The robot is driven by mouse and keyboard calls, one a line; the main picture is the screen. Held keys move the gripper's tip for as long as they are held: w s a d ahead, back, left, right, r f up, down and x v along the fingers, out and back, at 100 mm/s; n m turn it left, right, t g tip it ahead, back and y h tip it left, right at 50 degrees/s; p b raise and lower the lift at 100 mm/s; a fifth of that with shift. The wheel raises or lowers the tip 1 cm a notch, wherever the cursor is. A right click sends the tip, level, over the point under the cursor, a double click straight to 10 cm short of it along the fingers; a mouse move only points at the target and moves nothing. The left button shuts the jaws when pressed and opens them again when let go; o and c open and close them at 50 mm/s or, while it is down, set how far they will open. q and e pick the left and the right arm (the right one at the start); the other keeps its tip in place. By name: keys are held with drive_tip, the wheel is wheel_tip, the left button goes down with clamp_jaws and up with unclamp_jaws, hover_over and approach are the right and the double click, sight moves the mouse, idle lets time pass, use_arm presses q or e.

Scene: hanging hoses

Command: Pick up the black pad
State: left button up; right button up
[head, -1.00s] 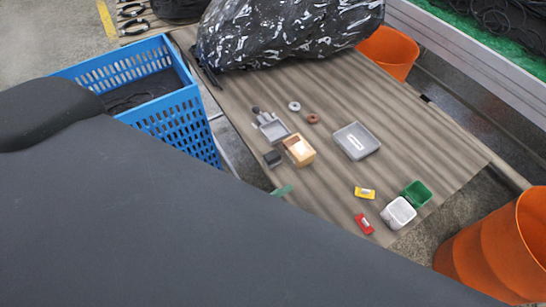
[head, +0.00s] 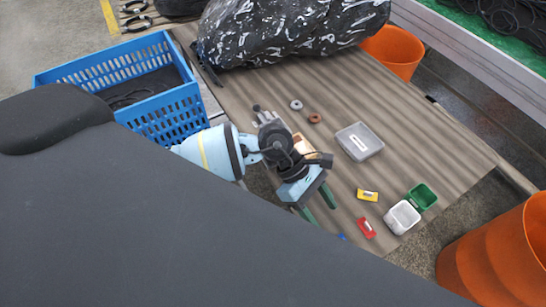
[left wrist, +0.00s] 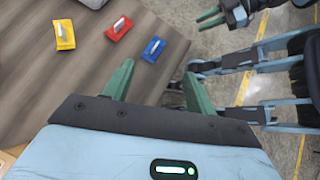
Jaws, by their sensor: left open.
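My left gripper (head: 319,206) reaches over the near left part of the table. Its two green fingers point down and apart, with nothing between them. In the left wrist view my left gripper (left wrist: 158,70) is also open and empty, over the table's edge. I cannot make out the black pad in either view now. A small black piece showed beside the wooden box a second ago, and my left arm now covers that spot. My right gripper (left wrist: 212,17) shows at the top of the left wrist view, away from the table; its opening is unclear.
Yellow (head: 367,195), red (head: 366,228) and blue (head: 342,237) pieces lie near the front edge, beside white (head: 402,217) and green (head: 423,197) boxes. A grey box (head: 359,141) lies at centre. A blue crate (head: 160,115) stands left; an orange bin (head: 500,245) stands right.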

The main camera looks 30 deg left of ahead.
use_arm(q)
drive_tip(key=w+a+m+y, duration=0.1)
drive_tip(key=w+a+y, duration=0.1)
drive_tip(key=a, duration=0.1)
drive_tip(key=w+a+m+t+y, duration=0.1)
drive_tip(key=w+a+y, duration=0.1)
drive_tip(key=a, duration=0.2)
drive_tip(key=w+a+f+m+t+y, duration=0.1)
drive_tip(key=w+a+y, duration=0.1)
drive_tip(key=w+a, duration=0.1)
drive_tip(key=shift+a+m+y, duration=0.3)
drive_tip(key=shift+a+m, duration=0.1)
drive_tip(key=shift+a, duration=0.15)
drive_tip(key=w+a+y, duration=0.1)
drive_tip(key=a, duration=0.1)
drive_tip(key=w+a+r+y, duration=0.1)
drive_tip(key=w+a, duration=0.1)
drive_tip(key=a, duration=0.1)
drive_tip(key=w+a+r+m+t+y, duration=0.1)
drive_tip(key=a+y, duration=0.1)
drive_tip(key=a, duration=0.1)
drive_tip(key=shift+w+r+b, duration=0.25)
drive_tip(key=shift+w+b, duration=0.05)
drive_tip(key=shift+d+f, duration=0.15)
drive_tip(key=shift+f, duration=3.8)
drive_tip(key=c, duration=0.8)
